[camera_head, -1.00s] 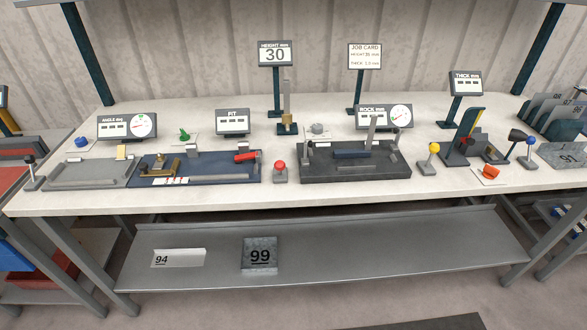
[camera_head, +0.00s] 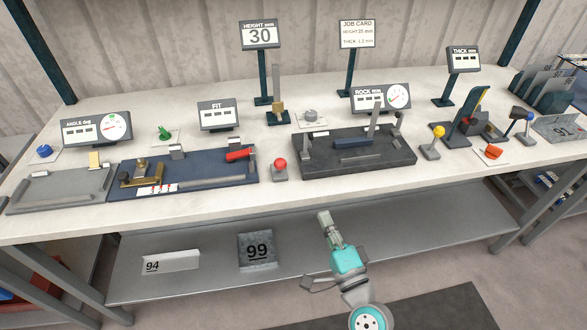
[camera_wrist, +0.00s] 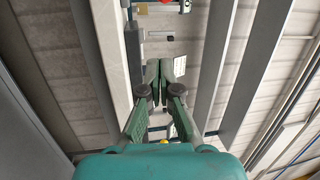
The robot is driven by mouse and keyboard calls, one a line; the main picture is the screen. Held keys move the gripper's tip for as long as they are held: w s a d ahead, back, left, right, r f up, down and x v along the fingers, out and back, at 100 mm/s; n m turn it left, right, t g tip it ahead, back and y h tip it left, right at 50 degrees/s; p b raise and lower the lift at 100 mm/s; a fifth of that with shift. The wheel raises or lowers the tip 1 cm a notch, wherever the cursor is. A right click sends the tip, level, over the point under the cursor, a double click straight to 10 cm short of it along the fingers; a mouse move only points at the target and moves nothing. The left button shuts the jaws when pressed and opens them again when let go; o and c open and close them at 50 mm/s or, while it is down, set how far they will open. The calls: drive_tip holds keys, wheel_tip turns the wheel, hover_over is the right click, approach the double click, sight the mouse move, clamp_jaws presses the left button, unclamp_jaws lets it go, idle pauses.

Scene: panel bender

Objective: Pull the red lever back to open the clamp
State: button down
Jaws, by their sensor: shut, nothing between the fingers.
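A red lever handle (camera_head: 238,155) lies low at the right end of the blue fixture plate (camera_head: 212,174), below the FIT display. Close to its right stands a short lever with a red ball knob (camera_head: 280,163) on a small grey base. My gripper (camera_head: 324,216) is in front of the bench, over the lower shelf area, apart from both red parts. In the wrist view my gripper (camera_wrist: 160,68) shows its fingers together, shut and empty. I cannot make out the clamp's jaw clearly.
A dark fixture block (camera_head: 355,155) stands right of the red ball knob. A yellow ball lever (camera_head: 438,133) is further right. The front bench edge lies between my gripper and the fixtures.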

sight(280, 167)
drive_tip(key=shift+w+a+r, duration=0.3)
drive_tip(key=shift+w+r, duration=0.1)
drive_tip(key=shift+w, duration=0.1)
drive_tip(key=x, duration=0.4)
drive_tip(key=a+x, duration=0.1)
drive_tip(key=x, duration=0.6)
drive_tip(key=shift+s+a, duration=0.1)
drive_tip(key=shift+a, duration=0.45)
drive_tip(key=shift+w+a+r, duration=0.15)
drive_tip(key=shift+w+a, duration=0.15)
drive_tip(key=shift+a, duration=0.4)
